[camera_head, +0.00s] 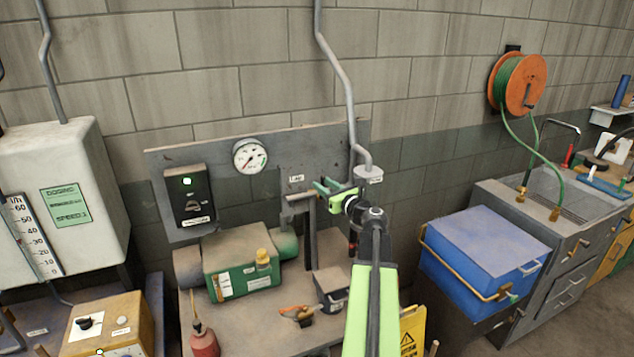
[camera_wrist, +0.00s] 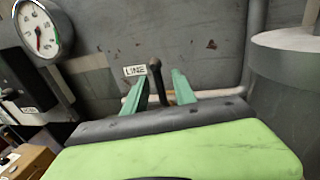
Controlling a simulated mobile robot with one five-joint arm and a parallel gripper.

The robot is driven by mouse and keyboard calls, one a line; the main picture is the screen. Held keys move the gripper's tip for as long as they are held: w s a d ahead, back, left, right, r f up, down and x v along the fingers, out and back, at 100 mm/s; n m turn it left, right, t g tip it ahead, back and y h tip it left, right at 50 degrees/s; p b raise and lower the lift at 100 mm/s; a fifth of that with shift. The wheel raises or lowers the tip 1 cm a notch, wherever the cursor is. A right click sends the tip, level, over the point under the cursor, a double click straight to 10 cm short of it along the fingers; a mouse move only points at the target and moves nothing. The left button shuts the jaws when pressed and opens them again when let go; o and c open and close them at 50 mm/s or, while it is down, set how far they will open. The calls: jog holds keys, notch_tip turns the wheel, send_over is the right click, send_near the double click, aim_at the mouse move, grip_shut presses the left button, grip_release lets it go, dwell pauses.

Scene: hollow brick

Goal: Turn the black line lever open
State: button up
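The black line lever (camera_wrist: 156,78) stands upright with a round knob on top, in the middle of the wrist view, beside the white LINE label (camera_wrist: 134,70). My gripper (camera_wrist: 163,80) has its two green fingers apart, one on each side of the lever in that view. A gap shows between the lever and the fingers; I cannot tell how far the lever lies beyond the fingertips. In the head view my gripper (camera_head: 324,188) is near the pipe by the LINE label (camera_head: 296,178). The lever cannot be made out there.
A gauge (camera_head: 250,156) and a switch box (camera_head: 187,200) are on the panel. A green pump unit (camera_head: 240,262) and a small grey bin (camera_head: 332,288) stand below. A vertical pipe (camera_head: 345,90) runs down close to my gripper. A blue box (camera_head: 484,250) is at right.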

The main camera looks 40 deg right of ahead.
jog(key=w, duration=0.4)
jog(key=shift+w+d, duration=0.1)
jog(key=shift+d, duration=0.25)
jog(key=shift+c, duration=0.2)
grip_shut()
dwell(0.9)
